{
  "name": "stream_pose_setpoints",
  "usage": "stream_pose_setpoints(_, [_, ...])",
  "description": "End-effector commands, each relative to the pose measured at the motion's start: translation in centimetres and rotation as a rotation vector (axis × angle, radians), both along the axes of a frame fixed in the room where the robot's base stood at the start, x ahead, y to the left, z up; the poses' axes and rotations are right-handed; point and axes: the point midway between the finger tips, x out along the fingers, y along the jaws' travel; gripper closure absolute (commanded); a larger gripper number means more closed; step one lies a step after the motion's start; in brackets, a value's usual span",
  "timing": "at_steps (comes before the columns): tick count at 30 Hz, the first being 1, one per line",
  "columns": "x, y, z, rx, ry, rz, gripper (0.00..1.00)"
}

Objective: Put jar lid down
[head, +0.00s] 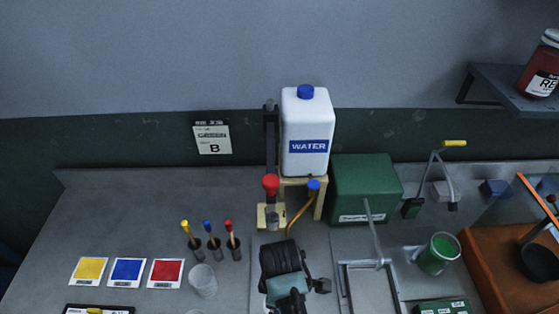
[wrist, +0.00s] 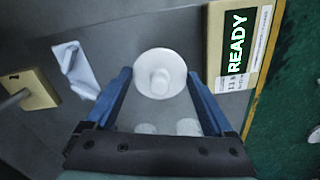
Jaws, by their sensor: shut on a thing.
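In the wrist view my gripper (wrist: 159,76) has its two blue fingers closed on the jar lid (wrist: 160,74), a round white disc with a raised knob in the middle. The lid sits between the fingertips, its face toward the camera. Two pale round shapes (wrist: 187,127) show lower between the fingers; I cannot tell what they are. In the head view the fingers and the lid do not show clearly. A clear cup (head: 203,281) stands on the grey counter (head: 130,215), left of the dark arm parts at the bottom middle.
A tan-edged panel marked READY (wrist: 236,45) lies right of the lid. Coloured cards (head: 127,272) and several colour-topped droppers (head: 208,240) are on the left counter.

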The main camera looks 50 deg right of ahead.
Motion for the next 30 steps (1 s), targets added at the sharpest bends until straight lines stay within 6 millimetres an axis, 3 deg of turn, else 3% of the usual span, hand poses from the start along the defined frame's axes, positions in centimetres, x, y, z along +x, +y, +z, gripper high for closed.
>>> stream_pose_setpoints(12, [0.0, 0.0, -4.8, 0.001, 0.000, -0.001, 0.68])
stream_pose_setpoints(25, [0.0, 0.0, -5.5, 0.000, 0.000, -0.001, 0.68])
stream_pose_setpoints(26, [0.0, 0.0, -5.5, -0.001, 0.000, -0.001, 0.09])
stream_pose_setpoints(27, [0.0, 0.0, -5.4, -0.001, 0.000, -0.001, 0.02])
stream_pose_setpoints(30, [0.0, 0.0, -5.4, -0.001, 0.000, -0.001, 0.00])
